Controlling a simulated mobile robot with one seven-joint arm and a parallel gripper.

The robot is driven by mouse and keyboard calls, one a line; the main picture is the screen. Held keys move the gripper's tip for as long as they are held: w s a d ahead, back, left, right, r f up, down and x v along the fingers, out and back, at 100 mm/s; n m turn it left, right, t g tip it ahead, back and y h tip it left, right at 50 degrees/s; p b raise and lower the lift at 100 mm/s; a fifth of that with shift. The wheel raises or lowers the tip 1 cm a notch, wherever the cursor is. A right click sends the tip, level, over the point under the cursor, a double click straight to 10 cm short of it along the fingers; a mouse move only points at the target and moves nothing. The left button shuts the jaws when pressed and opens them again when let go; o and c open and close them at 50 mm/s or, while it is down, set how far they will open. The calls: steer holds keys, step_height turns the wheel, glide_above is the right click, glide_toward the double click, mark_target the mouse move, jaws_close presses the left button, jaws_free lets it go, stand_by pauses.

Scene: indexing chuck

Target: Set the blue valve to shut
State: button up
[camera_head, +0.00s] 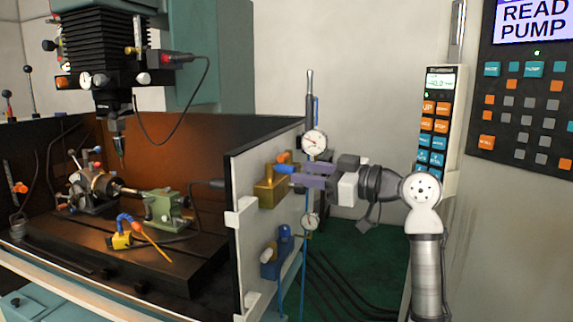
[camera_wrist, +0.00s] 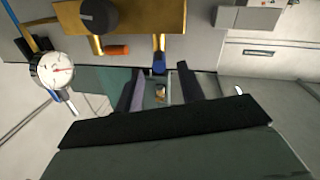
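A brass valve block (camera_head: 268,192) is mounted on the outer side of the white panel. It carries a blue-tipped handle (camera_head: 284,169) and an orange-tipped handle (camera_head: 283,157), both pointing toward my arm. In the wrist view, the blue tip (camera_wrist: 159,65) hangs from the brass block (camera_wrist: 150,17), and the orange tip (camera_wrist: 117,50) is to its left. My gripper (camera_head: 302,174) reaches in from the right. In the wrist view its fingers (camera_wrist: 158,82) are apart, with the blue tip in the gap near the fingertips. I cannot tell whether either finger touches it.
A round gauge (camera_head: 314,142) stands just behind my gripper. A pendant (camera_head: 437,120) and a wall screen reading "READ PUMP" (camera_head: 534,20) are at right.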

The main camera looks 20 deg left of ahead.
mark_target(298, 171)
steer(key=p+x, duration=0.1)
steer(key=x, duration=0.4)
steer(key=shift+w+a, duration=0.1)
steer(key=shift+a, duration=0.25)
jaws_close()
